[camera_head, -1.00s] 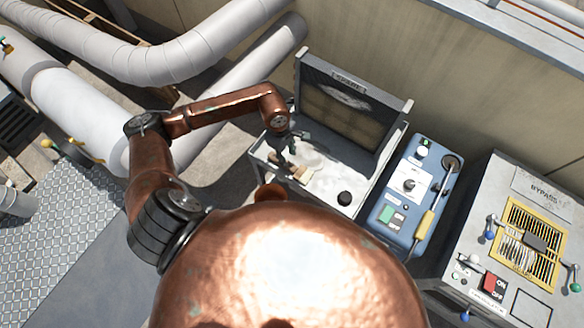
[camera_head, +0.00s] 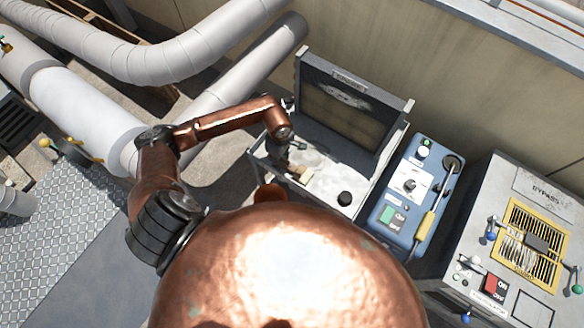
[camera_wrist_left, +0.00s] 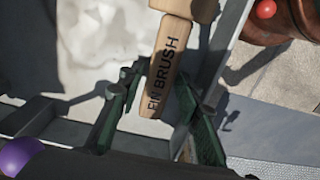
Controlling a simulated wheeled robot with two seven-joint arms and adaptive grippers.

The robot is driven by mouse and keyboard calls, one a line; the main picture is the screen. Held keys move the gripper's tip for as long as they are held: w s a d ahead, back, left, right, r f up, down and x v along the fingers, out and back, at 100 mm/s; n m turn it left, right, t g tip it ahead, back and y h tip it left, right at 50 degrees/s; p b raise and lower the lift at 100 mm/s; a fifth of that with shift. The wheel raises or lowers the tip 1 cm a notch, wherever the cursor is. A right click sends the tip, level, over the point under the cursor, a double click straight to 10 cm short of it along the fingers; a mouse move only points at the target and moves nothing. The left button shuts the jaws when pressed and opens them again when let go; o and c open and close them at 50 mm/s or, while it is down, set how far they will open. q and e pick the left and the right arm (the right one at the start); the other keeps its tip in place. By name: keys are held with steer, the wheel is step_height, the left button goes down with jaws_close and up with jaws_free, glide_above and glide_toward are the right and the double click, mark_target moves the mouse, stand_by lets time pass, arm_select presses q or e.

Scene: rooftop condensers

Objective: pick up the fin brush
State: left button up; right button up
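The fin brush (camera_head: 302,175) lies on the pale tray surface in front of the upright framed panel. In the left wrist view its wooden handle (camera_wrist_left: 166,68), lettered "FIN BRUSH", points down between the fingers. My left gripper (camera_head: 282,165) is over the brush's handle end. In the left wrist view my left gripper (camera_wrist_left: 164,85) is open, with its green-sided fingers on either side of the handle. I cannot tell whether either finger touches it. The brush head is mostly cut off at the top of the wrist view. My right gripper is not in view.
The framed panel (camera_head: 345,112) stands behind the tray (camera_head: 325,193). A black knob (camera_head: 344,198) is at the tray's right. A blue control box (camera_head: 394,220) and a grey bypass cabinet (camera_head: 478,245) stand further right. Large pale pipes (camera_head: 85,110) run at left.

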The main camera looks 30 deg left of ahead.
mark_target(281, 161)
arm_select(q)
steer(key=shift+c, duration=0.4)
jaws_close()
steer(key=shift+r, duration=0.2)
steer(key=shift+r, duration=0.2)
steer(key=r, duration=0.3)
steer(key=shift+s+d+r, duration=0.1)
steer(key=shift+s+r, duration=0.05)
steer(key=shift+s, duration=0.05)
steer(key=s+d+r+p, duration=0.1)
steer(key=s+d+r, duration=0.4)
steer(key=s+r, duration=0.4)
steer(key=shift+s+d+p, duration=0.35)
steer(key=shift+s+d, duration=0.05)
steer(key=shift+s, duration=1.2)
